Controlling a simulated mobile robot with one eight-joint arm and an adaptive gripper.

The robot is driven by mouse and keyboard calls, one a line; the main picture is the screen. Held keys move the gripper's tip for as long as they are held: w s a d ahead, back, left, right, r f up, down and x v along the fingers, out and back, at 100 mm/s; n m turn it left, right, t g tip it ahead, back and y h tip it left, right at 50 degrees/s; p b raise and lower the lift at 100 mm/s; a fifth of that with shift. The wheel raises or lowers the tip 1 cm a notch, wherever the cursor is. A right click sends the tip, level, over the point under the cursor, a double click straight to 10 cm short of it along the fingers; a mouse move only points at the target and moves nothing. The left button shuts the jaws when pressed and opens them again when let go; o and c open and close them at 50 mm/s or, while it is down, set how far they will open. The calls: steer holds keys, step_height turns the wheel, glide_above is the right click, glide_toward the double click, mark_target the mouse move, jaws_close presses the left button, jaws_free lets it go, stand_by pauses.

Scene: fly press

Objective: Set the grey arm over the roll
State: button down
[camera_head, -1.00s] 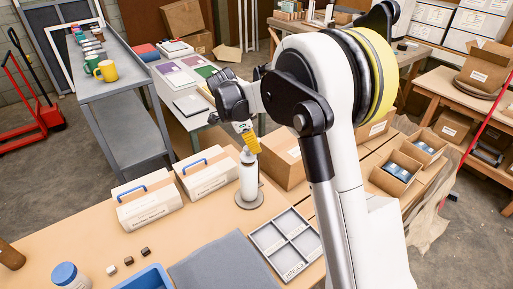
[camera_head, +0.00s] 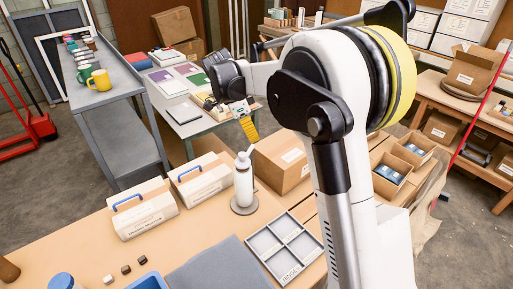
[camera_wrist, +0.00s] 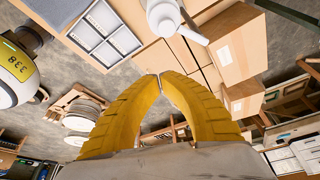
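I cannot make out with certainty a grey arm over a roll in either view. A pale round, roll-like thing (camera_wrist: 85,108) in a wooden frame shows at lower left in the wrist view, too small to identify. My gripper (camera_head: 253,135) has yellow fingers pointing down, raised above and behind a white bottle (camera_head: 243,182) on a round grey base. In the wrist view the two fingertips of my gripper (camera_wrist: 160,76) meet almost completely, with nothing between them. A tan item (camera_head: 208,102) on the back table is partly hidden behind my gripper.
A closed cardboard box (camera_head: 284,163) stands right of the bottle. A grey divided tray (camera_head: 264,243) and two white boxes with blue handles (camera_head: 142,210) lie nearby. A grey shelf (camera_head: 103,75) with mugs stands at left. Open cartons (camera_head: 391,176) sit at right.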

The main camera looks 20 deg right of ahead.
steer(key=v, duration=0.2)
steer(key=shift+w+r, duration=0.1)
steer(key=shift+r, duration=0.2)
steer(key=s+f+n+t+y+b, duration=0.25)
steer(key=s+n+b, duration=0.65)
steer(key=s, duration=0.6)
steer(key=s+a+f+n+t+y+b, duration=0.1)
steer(key=s+a+f+n+t+b, duration=0.2)
steer(key=s+f, duration=0.9)
steer(key=s+n+t+b, duration=0.2)
steer(key=n+b, duration=0.2)
steer(key=n, duration=0.2)
steer(key=shift+f+n, duration=0.25)
steer(key=shift+n, duration=0.15)
steer(key=shift+y, duration=0.25)
